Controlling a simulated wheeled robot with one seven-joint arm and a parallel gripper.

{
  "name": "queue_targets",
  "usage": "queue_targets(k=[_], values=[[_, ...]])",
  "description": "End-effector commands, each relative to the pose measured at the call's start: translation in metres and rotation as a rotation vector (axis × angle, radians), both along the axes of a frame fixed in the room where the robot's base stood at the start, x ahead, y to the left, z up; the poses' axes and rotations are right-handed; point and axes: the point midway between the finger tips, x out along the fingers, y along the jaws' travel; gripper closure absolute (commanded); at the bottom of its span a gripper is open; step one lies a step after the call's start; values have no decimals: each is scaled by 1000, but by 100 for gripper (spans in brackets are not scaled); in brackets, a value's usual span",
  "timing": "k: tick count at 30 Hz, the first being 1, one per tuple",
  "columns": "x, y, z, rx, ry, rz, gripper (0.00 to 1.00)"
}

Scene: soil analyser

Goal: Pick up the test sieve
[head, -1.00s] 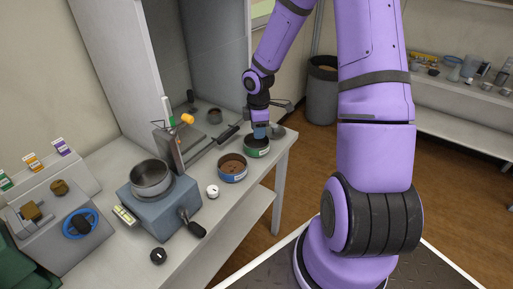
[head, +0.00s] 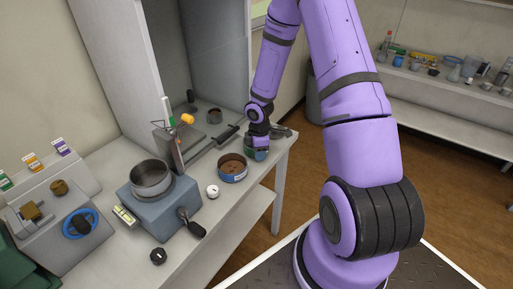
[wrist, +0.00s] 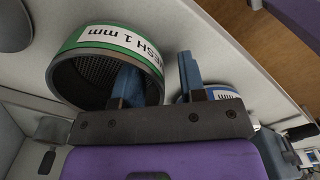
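A round test sieve with a green band reading "MESH 1 mm" (wrist: 110,39) lies in the upper left of the wrist view, its dark mesh inside facing me. My gripper (wrist: 158,68) is open at its wall: one blue finger overlaps the sieve's inside, the other is outside beyond the band. A gap shows between fingers and wall; I cannot tell if either touches. In the head view my gripper (head: 257,150) is over the sieve at the bench's right end and hides most of it. A second, blue-banded sieve (head: 233,172) holding brown soil stands beside it.
A metal pan (head: 150,179) sits on a blue-grey device (head: 160,208) to the left. The blue-banded sieve is close to my outer finger.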

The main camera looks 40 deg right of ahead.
Motion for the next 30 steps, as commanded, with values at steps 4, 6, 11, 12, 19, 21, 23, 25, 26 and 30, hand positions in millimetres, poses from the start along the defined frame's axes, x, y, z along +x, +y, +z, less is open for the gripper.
queue_targets(k=[4,6,11,12,19,21,23,25,26,30], values=[[0,0,0,0,0,0,62],[0,0,0,0,0,0,78],[0,0,0,0,0,0,100],[0,0,0,0,0,0,100],[0,0,1,0,-1,-1,100],[0,0,3,0,-1,-1,100],[1,0,8,1,-4,-2,100],[1,-1,17,-1,-4,-3,100],[1,-1,21,-1,-4,-3,100],[1,-1,47,-1,-5,-4,100]])
